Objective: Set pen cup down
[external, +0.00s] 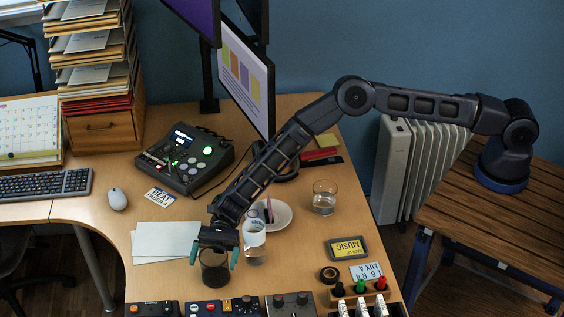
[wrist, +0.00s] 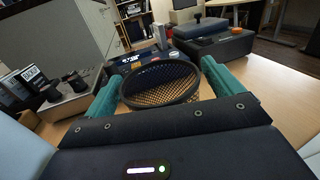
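The pen cup (external: 215,272) is a dark mesh cup, upright, near the front of the wooden desk. In the wrist view the mesh pen cup (wrist: 160,86) sits between the green fingers, its open top visible and empty. My gripper (external: 215,262) reaches down over the cup with one finger on each side. The fingers (wrist: 160,88) appear close against the cup's sides. Whether its base touches the desk is hard to tell.
A bottle (external: 254,240) stands just right of the cup, with a plate (external: 277,215) and a glass (external: 324,198) behind. White paper (external: 165,242) lies to the left. Control boxes (external: 222,307) line the front edge. Bare desk (external: 295,262) shows to the right.

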